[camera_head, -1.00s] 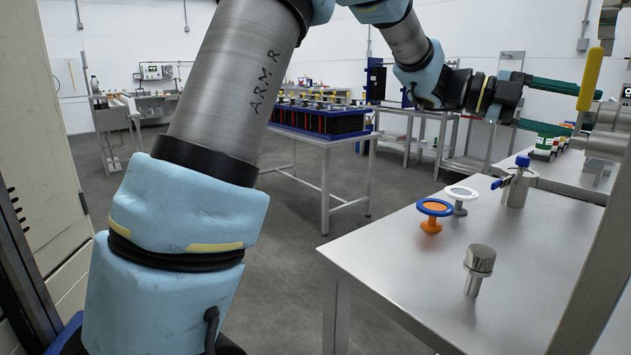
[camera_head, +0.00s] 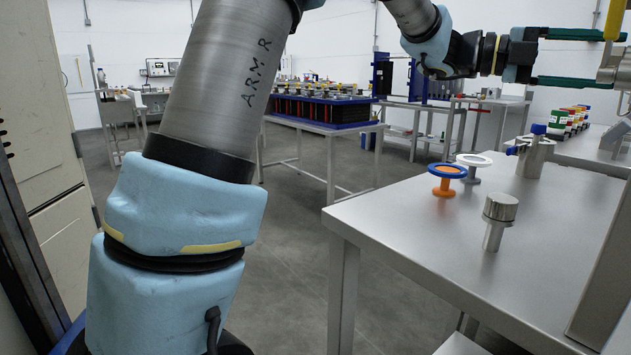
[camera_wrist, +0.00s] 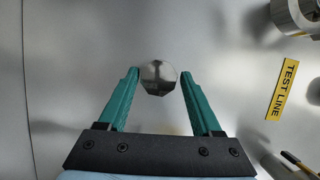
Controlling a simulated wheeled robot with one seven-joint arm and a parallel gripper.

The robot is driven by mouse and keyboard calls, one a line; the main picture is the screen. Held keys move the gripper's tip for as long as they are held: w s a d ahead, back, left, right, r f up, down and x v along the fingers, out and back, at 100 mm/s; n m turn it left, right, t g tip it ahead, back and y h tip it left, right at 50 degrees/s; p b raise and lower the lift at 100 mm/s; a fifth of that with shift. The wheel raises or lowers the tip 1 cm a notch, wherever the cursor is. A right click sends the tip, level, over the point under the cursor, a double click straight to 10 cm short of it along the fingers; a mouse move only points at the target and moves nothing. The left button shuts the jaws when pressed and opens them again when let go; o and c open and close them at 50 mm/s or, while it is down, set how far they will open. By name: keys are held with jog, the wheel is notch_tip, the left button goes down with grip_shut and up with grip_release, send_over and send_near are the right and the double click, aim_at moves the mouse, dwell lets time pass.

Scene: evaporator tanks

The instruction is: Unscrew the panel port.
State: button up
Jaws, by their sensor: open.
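The panel port shows in the wrist view as a shiny, faceted metal cap (camera_wrist: 158,78) on a pale grey panel (camera_wrist: 70,60). My gripper (camera_wrist: 160,74) has two green fingers spread apart, with the cap between the tips. A narrow gap seems to show on each side; whether either finger touches it I cannot tell. In the head view my gripper (camera_head: 622,60) is at the upper right edge, pointing right, one finger above the other, by a metal fitting (camera_head: 612,73) that the picture edge cuts off.
A yellow TEST LINE label (camera_wrist: 282,90) and a round metal fitting (camera_wrist: 295,14) are right of the cap. A steel table (camera_head: 430,220) holds a metal knob-topped plug (camera_head: 499,208), an orange-and-blue piece (camera_head: 446,179), a white-ringed piece (camera_head: 474,163) and a blue-handled valve (camera_head: 534,150).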

jog(key=shift+f+m+g+h+b, duration=0.2)
jog(key=shift+m+b, duration=0.75)
jog(key=shift+b, duration=1.25)
jog(key=shift+f+m+g+h+b, duration=0.2)
jog(key=shift+m+b, duration=0.75)
jog(key=shift+b, duration=1.2)
jog(key=shift+r+m+b, duration=0.2)
jog(key=shift+m+b, duration=0.1)
jog(key=shift+b, duration=0.1)
jog(key=m+g+b, duration=0.1)
jog(key=m+b, duration=0.2)
jog(key=b, duration=0.1)
jog(key=m+g+b, duration=0.1)
jog(key=m+b, duration=0.2)
jog(key=b, duration=0.2)
jog(key=shift+d+g, duration=0.1)
jog(key=shift+g, duration=0.2)
grip_shut()
